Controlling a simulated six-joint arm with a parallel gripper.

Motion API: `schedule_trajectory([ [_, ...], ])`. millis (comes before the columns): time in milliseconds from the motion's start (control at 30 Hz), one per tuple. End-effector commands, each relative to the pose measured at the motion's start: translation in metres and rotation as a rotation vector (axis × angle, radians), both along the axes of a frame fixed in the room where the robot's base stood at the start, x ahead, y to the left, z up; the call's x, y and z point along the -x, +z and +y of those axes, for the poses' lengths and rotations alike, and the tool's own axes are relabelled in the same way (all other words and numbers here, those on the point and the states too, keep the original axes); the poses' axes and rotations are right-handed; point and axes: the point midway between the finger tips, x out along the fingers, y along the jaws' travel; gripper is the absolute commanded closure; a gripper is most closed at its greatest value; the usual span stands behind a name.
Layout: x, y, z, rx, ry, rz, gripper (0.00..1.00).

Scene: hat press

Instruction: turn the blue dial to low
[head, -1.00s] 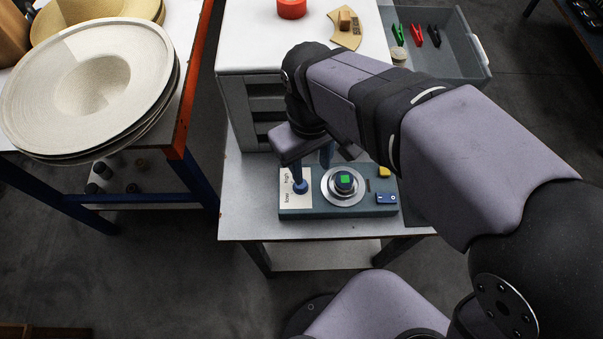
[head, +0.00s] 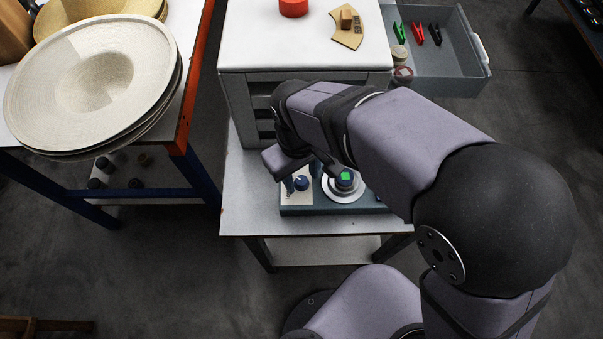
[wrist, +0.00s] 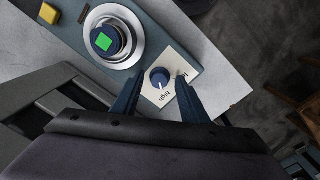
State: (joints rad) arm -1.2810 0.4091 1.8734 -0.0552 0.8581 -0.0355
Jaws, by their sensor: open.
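The blue dial (head: 301,184) sits on a pale label plate at the left end of the teal control box (head: 340,208). In the wrist view the dial (wrist: 159,76) shows a white pointer mark directed toward the "high" label; the "low" label (wrist: 183,76) is at the plate's right side. My gripper (wrist: 160,84) is open, with one dark blue finger on each side of the dial and gaps between. In the head view my gripper (head: 301,176) is over the left end of the box; the arm hides part of the label plate.
A green-lit button (head: 345,177) in a silver ring is right of the dial. A yellow button (wrist: 48,13) is farther along the box. Stacked hats (head: 50,110) lie on the left table. The bench is bare left of the box.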

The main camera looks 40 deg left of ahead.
Motion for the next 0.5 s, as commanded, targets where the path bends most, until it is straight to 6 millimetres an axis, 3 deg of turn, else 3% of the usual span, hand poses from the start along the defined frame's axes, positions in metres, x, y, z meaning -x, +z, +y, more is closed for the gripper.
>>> schedule_trajectory([
  [367,-0.0004,-0.0063,0.0000,-0.001,0.000,0.000,0.60],
  [500,-0.0004,-0.0062,0.0000,-0.001,0.000,0.000,0.89],
])
